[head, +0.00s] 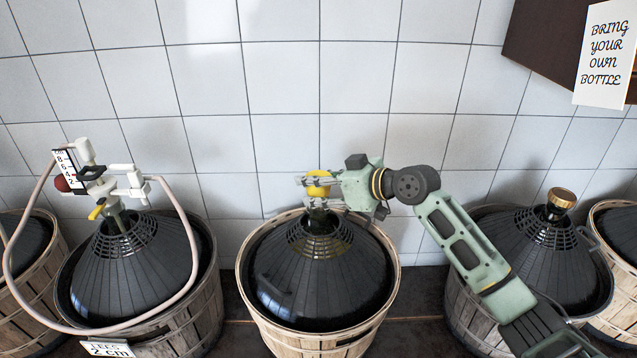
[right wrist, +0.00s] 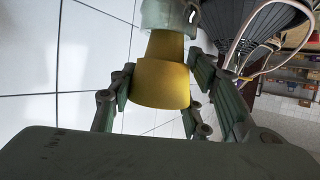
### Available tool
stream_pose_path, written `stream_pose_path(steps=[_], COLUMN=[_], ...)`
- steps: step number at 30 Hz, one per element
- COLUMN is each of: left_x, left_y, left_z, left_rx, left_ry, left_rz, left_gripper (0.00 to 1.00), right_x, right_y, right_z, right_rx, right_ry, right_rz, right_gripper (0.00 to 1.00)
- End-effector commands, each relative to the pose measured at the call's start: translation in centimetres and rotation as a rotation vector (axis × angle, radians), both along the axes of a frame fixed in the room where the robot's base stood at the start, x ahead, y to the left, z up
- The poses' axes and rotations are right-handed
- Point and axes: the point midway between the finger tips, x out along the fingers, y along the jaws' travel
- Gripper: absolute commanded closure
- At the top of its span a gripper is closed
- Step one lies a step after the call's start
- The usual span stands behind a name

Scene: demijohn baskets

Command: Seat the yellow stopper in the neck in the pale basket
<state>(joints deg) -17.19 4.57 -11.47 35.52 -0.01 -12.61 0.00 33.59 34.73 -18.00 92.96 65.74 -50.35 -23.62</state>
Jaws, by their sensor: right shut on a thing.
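The pale basket (head: 342,345) stands in the middle of the head view and holds a dark-covered demijohn (head: 318,265) with its glass neck (head: 318,222) upright. My right gripper (head: 318,184) is shut on the yellow stopper (head: 319,191) right above that neck. In the right wrist view the stopper (right wrist: 162,82) sits between the fingers, its narrower end toward the glass neck (right wrist: 165,16). That end meets or overlaps the mouth in the picture; I cannot tell whether it is inside. My left gripper is not in view.
At left, a greyer basket (head: 190,322) holds a demijohn with a white siphon fitting (head: 105,182) and a looping hose (head: 183,222). At right, another demijohn has a gold-capped neck (head: 561,198). A tiled wall (head: 285,85) stands close behind.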

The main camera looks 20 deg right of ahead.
Motion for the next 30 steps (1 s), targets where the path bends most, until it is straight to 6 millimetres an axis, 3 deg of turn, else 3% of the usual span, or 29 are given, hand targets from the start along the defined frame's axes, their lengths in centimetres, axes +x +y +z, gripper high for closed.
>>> stream_pose_path(steps=[30], left_x=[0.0], left_y=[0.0], left_z=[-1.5], left_rx=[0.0], left_ry=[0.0], left_rz=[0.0], left_gripper=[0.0], right_x=[0.0], right_y=[-0.1], right_z=[-2.2], right_rx=[-0.001], right_ry=[0.001], right_rz=[-0.001], right_gripper=[0.81])
